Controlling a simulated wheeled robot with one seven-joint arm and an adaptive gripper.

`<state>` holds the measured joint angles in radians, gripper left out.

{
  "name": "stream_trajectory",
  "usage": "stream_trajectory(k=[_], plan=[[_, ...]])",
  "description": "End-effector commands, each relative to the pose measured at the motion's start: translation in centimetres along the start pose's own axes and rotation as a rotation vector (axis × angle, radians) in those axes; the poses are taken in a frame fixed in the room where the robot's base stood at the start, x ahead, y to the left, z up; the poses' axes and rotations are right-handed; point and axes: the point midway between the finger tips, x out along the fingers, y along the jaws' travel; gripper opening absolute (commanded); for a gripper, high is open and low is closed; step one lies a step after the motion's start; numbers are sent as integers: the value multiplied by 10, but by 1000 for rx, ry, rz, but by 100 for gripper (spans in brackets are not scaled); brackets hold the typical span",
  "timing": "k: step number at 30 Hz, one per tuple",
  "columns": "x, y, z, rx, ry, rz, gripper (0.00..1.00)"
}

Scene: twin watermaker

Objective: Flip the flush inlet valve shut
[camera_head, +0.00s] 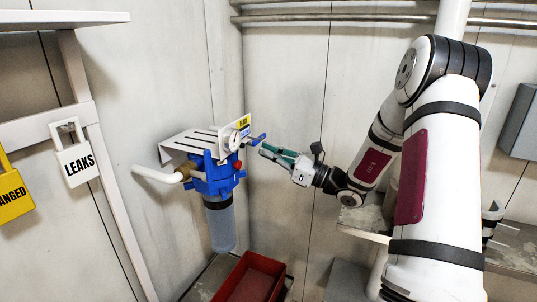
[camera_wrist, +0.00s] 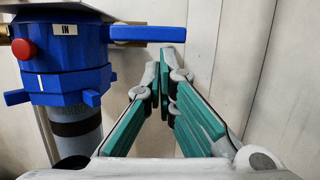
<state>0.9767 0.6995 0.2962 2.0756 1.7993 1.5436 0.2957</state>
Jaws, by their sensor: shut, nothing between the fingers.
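The flush inlet valve shows as a blue lever (camera_head: 258,138) on the right side of the blue filter housing (camera_head: 212,177). In the wrist view the lever (camera_wrist: 148,33) points right, roughly level, from the housing (camera_wrist: 65,50) beside a small "IN" label. My gripper (camera_head: 264,150) is shut and empty, with green finger pads. In the wrist view its fingertips (camera_wrist: 165,58) are just below the lever's right end. I cannot tell whether they touch it.
The housing hangs from a white bracket (camera_head: 190,140) on the wall, with a red button (camera_wrist: 26,50) at its front and a white pipe (camera_head: 155,176) at left. A red bin (camera_head: 250,280) stands below. A white rack with tags, including "LEAKS" (camera_head: 78,165), is at left.

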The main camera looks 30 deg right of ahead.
Motion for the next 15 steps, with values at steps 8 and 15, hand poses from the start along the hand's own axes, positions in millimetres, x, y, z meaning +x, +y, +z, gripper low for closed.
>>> stream_trajectory(k=[8, 15], plan=[[0, -1, 1, -40, 0, 11, 0], [1, -3, 3, -82, 0, 21, 0]])
